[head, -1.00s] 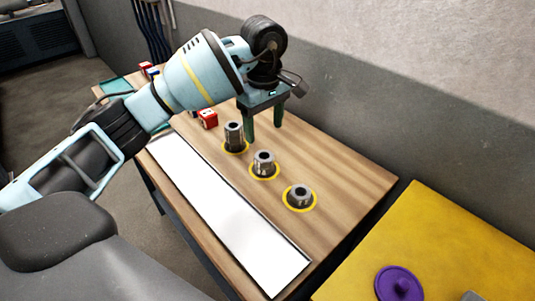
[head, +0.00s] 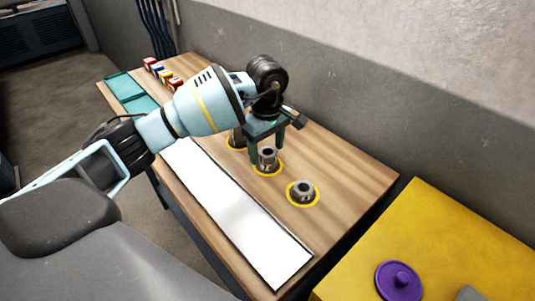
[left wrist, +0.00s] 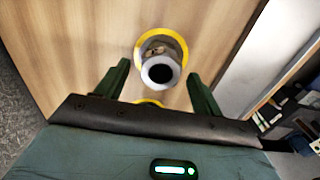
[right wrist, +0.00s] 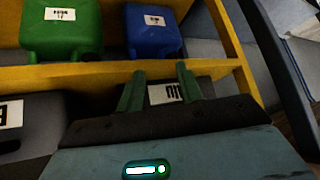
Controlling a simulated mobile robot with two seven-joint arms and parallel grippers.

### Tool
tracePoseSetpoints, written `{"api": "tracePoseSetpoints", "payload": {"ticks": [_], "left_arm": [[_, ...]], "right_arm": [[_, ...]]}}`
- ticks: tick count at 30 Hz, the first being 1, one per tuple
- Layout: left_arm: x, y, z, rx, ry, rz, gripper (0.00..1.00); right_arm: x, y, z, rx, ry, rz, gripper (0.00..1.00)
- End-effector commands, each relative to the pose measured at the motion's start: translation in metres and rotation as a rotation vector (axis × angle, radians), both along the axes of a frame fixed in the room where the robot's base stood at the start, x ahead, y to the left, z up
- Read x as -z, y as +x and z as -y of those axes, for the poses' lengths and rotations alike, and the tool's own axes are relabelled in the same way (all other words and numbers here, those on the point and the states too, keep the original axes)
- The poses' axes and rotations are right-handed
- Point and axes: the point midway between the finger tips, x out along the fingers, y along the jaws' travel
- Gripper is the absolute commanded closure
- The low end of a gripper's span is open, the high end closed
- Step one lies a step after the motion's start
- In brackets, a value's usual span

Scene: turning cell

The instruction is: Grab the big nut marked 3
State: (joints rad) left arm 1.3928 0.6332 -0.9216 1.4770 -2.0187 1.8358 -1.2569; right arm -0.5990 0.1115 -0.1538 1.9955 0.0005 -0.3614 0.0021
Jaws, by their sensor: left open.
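Three upright metal nuts stand in yellow rings on the wooden table: a far one (head: 237,139) partly hidden by my left gripper, a middle one (head: 267,157), and a near one (head: 303,191). I cannot read a 3 on any of them. My left gripper (head: 266,150) is open, at the middle nut. In the left wrist view, a nut (left wrist: 160,68) with a dark bore shows between the spread green fingers (left wrist: 158,72), with no visible contact. My right gripper (right wrist: 160,75) is open and empty, away from the table, before a yellow shelf.
A white strip (head: 225,215) lies along the table's front. Teal trays (head: 130,92) and small coloured blocks (head: 162,72) are at the far left. A yellow surface with a purple knobbed disc (head: 398,281) is at lower right.

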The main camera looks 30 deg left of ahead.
Motion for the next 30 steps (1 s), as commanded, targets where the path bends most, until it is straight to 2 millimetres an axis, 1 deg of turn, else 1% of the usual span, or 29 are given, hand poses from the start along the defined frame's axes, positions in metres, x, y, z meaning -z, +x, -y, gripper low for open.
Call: {"api": "tracePoseSetpoints", "payload": {"ticks": [4,5,15,17,26,30], "left_arm": [[0.000,0.000,0.000,0.000,0.000,0.000,0.33],[0.000,0.000,0.000,0.000,0.000,0.000,0.35],[0.000,0.000,0.000,0.000,0.000,0.000,0.80],[0.000,0.000,0.000,0.000,0.000,0.000,0.87],[-0.002,0.000,0.000,0.000,-0.001,0.002,0.87],[-0.010,0.001,0.000,-0.001,-0.001,0.003,0.87]], "right_arm": [[0.002,-0.002,0.000,0.000,-0.001,-0.005,0.64],[0.002,-0.002,0.000,0.000,-0.001,-0.006,0.64],[0.004,-0.009,0.000,0.000,-0.002,-0.020,0.64],[0.004,-0.009,0.000,0.000,-0.002,-0.020,0.64],[0.004,-0.008,0.000,0.000,-0.001,-0.017,0.64],[0.004,-0.007,0.000,0.000,0.000,-0.014,0.64]]}}
